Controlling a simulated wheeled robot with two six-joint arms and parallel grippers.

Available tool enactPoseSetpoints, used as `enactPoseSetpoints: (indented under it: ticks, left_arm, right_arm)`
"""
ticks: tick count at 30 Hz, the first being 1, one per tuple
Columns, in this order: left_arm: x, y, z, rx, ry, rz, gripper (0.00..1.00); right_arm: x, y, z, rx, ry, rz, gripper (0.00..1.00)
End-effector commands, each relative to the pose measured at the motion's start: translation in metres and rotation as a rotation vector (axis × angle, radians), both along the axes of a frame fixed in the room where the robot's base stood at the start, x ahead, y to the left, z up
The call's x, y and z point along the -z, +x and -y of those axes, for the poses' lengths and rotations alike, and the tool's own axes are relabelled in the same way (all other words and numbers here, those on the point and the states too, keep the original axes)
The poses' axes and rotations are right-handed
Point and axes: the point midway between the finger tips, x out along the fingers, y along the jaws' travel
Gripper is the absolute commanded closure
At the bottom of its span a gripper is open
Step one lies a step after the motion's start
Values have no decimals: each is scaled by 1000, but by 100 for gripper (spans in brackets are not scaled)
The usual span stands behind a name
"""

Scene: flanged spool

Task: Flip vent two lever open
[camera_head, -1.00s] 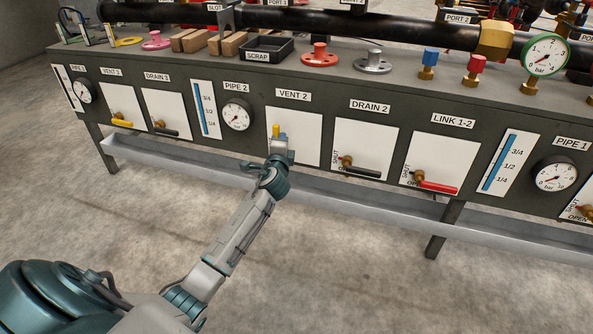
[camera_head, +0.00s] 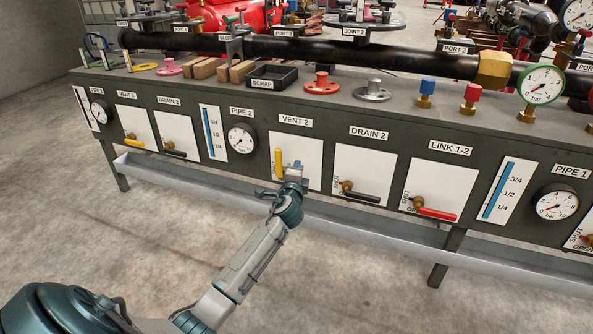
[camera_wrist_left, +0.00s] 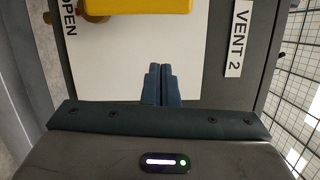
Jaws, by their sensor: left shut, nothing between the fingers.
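The yellow vent two lever (camera_head: 279,163) stands upright on its white plate (camera_head: 309,173) under the VENT 2 label (camera_head: 295,121). In the left wrist view the yellow lever (camera_wrist_left: 137,6) crosses the top edge, partly cut off, with the OPEN marking (camera_wrist_left: 70,40) at left. My left gripper (camera_head: 293,167) is just right of the lever in the head view, in front of the plate. In the left wrist view its fingers (camera_wrist_left: 160,68) are shut together and empty, with a gap of white plate between them and the lever. My right gripper is not in view.
To the right are the black drain two lever (camera_head: 362,195) and red LINK 1-2 lever (camera_head: 435,213), both lying nearly level. The PIPE 2 gauge (camera_head: 241,138) is to the left. A grey trough (camera_head: 330,222) runs below the panel.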

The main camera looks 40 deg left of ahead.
Motion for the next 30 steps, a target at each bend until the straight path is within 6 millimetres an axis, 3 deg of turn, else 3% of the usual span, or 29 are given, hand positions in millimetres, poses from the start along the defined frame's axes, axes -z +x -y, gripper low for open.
enactPoseSetpoints:
  ticks: [16,30]
  left_arm:
    - [-1,-73,38,0,0,-1,100]
    - [0,-84,43,-1,1,0,100]
  right_arm:
    - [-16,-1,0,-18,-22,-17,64]
    - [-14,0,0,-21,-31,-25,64]
